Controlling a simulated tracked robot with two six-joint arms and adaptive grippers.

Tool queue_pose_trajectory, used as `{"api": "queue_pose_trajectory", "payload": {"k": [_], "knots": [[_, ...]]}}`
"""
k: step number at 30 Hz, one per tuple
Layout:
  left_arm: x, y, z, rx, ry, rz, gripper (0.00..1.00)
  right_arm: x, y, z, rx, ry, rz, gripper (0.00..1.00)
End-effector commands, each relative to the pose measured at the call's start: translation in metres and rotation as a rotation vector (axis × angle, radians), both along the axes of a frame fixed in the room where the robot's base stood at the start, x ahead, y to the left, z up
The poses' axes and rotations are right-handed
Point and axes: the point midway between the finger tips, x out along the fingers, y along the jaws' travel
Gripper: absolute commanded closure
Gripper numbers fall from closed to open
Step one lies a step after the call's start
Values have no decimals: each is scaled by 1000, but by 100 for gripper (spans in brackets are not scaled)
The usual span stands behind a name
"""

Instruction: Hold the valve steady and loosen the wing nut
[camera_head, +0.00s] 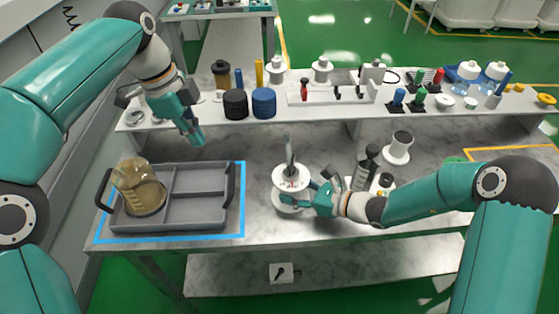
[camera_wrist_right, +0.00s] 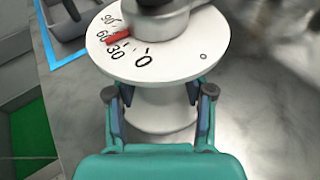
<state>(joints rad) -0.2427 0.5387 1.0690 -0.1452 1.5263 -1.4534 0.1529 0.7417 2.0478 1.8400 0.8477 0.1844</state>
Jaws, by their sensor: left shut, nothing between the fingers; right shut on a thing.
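The valve (camera_head: 290,178) stands on the table's front middle: a white round body with a dial on top and an upright grey handle piece (camera_head: 290,152), perhaps the wing nut. In the right wrist view, the dial (camera_wrist_right: 178,65) reads 0 to 90, and its red pointer (camera_wrist_right: 118,38) lies between 30 and 60. My right gripper (camera_head: 316,197) is shut on the white body below the dial, one finger each side (camera_wrist_right: 158,100). The handle's top is cut off in that view. My left gripper (camera_head: 196,137) is shut and empty, in the air left of the valve.
A grey divided tray (camera_head: 200,226) with a jar of amber liquid (camera_head: 138,188) sits in a blue outline at left. Bottles, dark and blue cylinders (camera_head: 264,102) and stands line the raised back shelf. White and black fittings (camera_head: 398,148) stand right of the valve.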

Motion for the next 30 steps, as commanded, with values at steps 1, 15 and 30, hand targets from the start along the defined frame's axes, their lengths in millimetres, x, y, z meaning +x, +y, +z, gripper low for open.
{"api": "queue_pose_trajectory", "payload": {"k": [1, 15, 30], "knots": [[3, -11, 6, -30, 20, -20, 100, 0, 0, 0, 0, 0, -1, 67], [29, -88, -2, -167, 90, -135, 100, 1, 0, 0, 0, 0, -2, 67], [24, -108, -48, -160, 104, -144, 100, 0, -1, 0, 0, 0, -2, 67]]}}
